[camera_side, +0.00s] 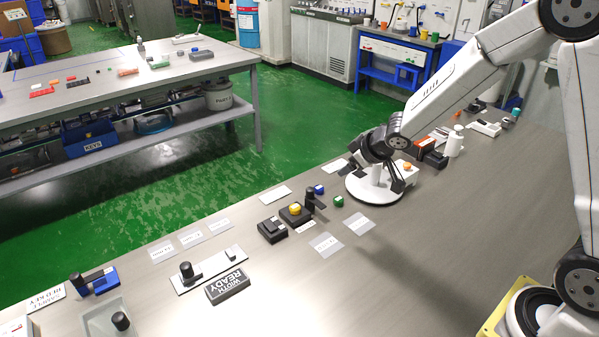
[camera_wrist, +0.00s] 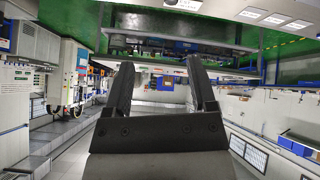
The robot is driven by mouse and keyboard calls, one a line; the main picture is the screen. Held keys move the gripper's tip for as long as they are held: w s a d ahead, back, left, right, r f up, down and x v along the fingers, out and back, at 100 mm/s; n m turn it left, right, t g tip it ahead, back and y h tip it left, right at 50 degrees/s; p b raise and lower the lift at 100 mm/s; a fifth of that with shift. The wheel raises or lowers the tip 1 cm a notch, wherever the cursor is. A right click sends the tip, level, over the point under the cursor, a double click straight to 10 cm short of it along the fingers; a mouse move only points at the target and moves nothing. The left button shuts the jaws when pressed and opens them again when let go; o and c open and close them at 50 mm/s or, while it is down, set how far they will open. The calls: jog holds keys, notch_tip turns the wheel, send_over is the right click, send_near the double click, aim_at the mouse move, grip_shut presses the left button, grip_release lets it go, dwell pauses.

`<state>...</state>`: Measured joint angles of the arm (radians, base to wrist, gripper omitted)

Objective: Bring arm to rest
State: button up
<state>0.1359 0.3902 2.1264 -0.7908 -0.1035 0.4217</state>
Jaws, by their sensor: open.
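My gripper (camera_side: 362,158) is at the lower end of my white arm, in front of or above a white round stand (camera_side: 375,190) on the bench in the side view. I cannot tell from this view whether they touch. In the wrist view the two black fingers of my gripper (camera_wrist: 160,70) stand apart, with nothing between them. Part of the round stand is hidden behind my gripper.
The grey bench (camera_side: 420,250) carries a yellow-button box (camera_side: 295,212), a green block (camera_side: 338,201), a white bottle (camera_side: 454,142) and a "WIDTH READY" block (camera_side: 227,286). Bare bench lies at front right. A second table (camera_side: 130,75) stands across the green floor.

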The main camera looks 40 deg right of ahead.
jog(key=s+a+m+g, duration=0.1)
jog(key=s+a+g, duration=0.1)
jog(key=s, duration=0.8)
jog(key=s+a+f+m+g, duration=0.1)
jog(key=s+a+m+g, duration=0.1)
jog(key=s, duration=0.8)
jog(key=shift+a+g, duration=0.65)
jog(key=shift+g, duration=0.05)
